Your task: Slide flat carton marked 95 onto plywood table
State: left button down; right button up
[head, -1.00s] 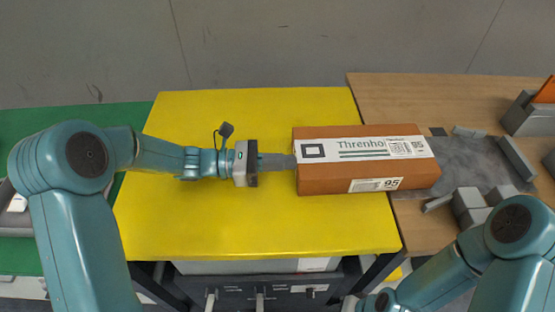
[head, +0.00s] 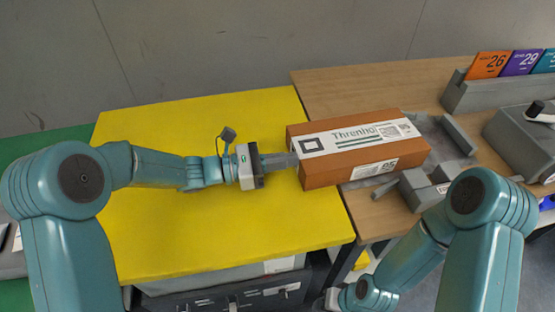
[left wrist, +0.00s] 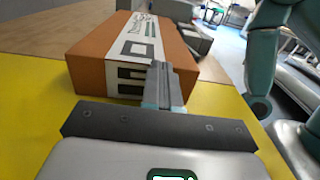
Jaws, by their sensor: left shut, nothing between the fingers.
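The flat brown carton (head: 320,176), with a white Threnho strip and a number label on its front side, lies across the seam between two tables. Its left end is over the yellow table (head: 200,245) and most of it is over the plywood table (head: 350,85). My left gripper (head: 296,160) is shut and empty, its fingertips at the carton's left end. In the left wrist view the closed fingers (left wrist: 160,75) point at the carton's end face (left wrist: 95,78); contact is hard to tell. My right arm is at lower right, its fingertips out of sight.
Grey blocks (head: 420,190) and a grey bracket (head: 458,135) stand on the plywood table around the carton's right end. A grey rack (head: 490,95) with numbered cards is at the back right. A grey box (head: 525,140) is farther right. The yellow table behind my left gripper is clear.

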aim_at(346, 150)
pick_arm(q)
jog(key=b+x, duration=0.1)
jog(key=x, duration=1.2)
jog(key=shift+d, duration=0.6)
pick_arm(e)
jog(key=shift+d+f, duration=0.1)
jog(key=shift+f, duration=0.75)
pick_arm(q)
jog(key=shift+w, duration=0.1)
jog(key=v, duration=1.3)
jog(key=shift+a, duration=0.45)
pick_arm(e)
jog(key=shift+s+a+r, duration=0.15)
jog(key=shift+s+a, duration=0.4)
jog(key=shift+s, duration=0.05)
